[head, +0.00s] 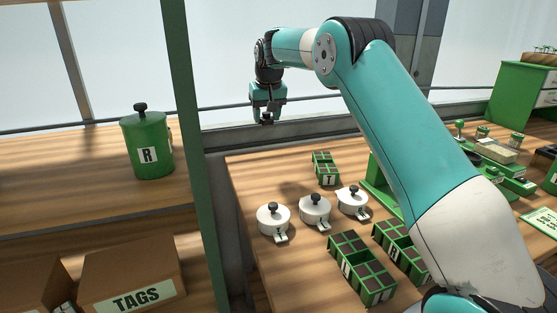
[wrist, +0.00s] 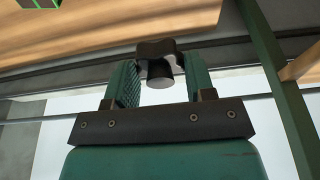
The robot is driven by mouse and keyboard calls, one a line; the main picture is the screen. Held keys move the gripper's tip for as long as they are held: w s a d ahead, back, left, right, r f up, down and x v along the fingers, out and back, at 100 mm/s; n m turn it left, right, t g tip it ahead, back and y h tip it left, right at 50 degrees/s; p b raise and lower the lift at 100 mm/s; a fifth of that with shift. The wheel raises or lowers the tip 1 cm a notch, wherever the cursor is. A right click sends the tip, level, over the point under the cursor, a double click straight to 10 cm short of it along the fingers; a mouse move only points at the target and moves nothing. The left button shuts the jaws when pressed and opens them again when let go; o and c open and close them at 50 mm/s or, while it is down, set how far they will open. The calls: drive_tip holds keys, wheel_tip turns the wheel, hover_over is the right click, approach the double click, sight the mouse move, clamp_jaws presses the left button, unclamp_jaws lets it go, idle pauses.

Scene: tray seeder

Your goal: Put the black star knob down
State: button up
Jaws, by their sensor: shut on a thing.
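My gripper (head: 267,114) is raised in the air, pointing down, above the strip between the worktop and the window. It is shut on the black star knob (wrist: 157,48). In the wrist view the knob sits between the two teal fingers, with a short grey stem (wrist: 160,79) showing. In the head view the knob (head: 267,121) is a small dark shape at the fingertips. It touches no surface that I can see.
Three white lidded pots (head: 314,207) with dark knobs stand on the wooden worktop (head: 250,180). Green seed trays (head: 325,176) are nearby. A green post (head: 190,150) separates this from a shelf with a green R canister (head: 147,160) and a TAGS box (head: 135,275). Bare wood lies left of the small tray.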

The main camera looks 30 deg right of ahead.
sight(267, 169)
wheel_tip(267, 169, down, 16)
drive_tip(key=shift+r, duration=0.25)
drive_tip(key=o, duration=0.9)
drive_tip(key=shift+f, duration=0.1)
